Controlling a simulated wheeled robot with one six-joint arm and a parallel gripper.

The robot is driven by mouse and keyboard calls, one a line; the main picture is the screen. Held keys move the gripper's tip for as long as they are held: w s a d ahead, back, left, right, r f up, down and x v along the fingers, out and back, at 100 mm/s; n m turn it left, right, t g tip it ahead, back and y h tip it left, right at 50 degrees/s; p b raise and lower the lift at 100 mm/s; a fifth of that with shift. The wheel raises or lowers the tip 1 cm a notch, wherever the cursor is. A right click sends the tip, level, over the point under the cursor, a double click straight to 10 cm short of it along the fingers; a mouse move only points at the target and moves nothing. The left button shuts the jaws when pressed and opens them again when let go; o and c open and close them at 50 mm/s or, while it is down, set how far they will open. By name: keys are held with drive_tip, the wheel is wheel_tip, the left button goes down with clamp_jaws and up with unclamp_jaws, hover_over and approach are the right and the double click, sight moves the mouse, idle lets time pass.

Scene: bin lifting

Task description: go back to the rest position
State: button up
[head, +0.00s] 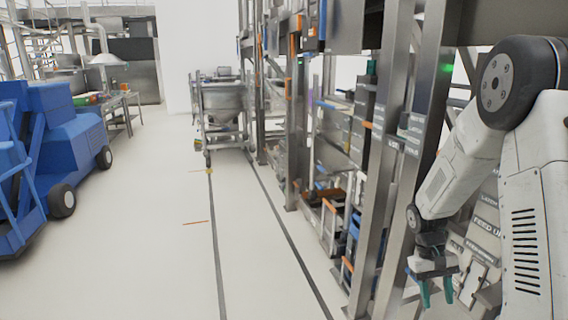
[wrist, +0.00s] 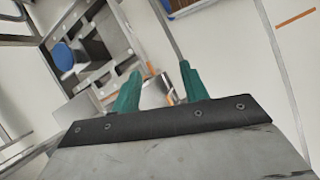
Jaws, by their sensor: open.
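My gripper (head: 436,292) hangs at the lower right in the head view, below my white arm, with its green fingers pointing down. The wrist view shows the two green fingers (wrist: 158,90) apart, with nothing between them. In the head view the gripper is in front of the labelled panels beside the metal rack. I cannot tell whether it touches anything there.
A metal rack (head: 366,190) with shelves stands close by on the right. A wheeled steel hopper (head: 224,105) stands farther back. A blue vehicle (head: 70,140) is at the left. The pale floor (head: 150,240) between them is clear, with dark lines along it.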

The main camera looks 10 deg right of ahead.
drive_tip(key=s+a+r+n+t, duration=0.1)
drive_tip(key=s+a+r+t, duration=0.2)
drive_tip(key=s+a+r, duration=0.7)
drive_tip(key=s+a+r+n+t+y, duration=0.1)
drive_tip(key=s+a+r+t, duration=0.2)
drive_tip(key=s+a+r, duration=0.6)
drive_tip(key=shift+s+a+r, duration=0.35)
drive_tip(key=shift+s+r, duration=0.45)
drive_tip(key=shift+r, duration=2.3)
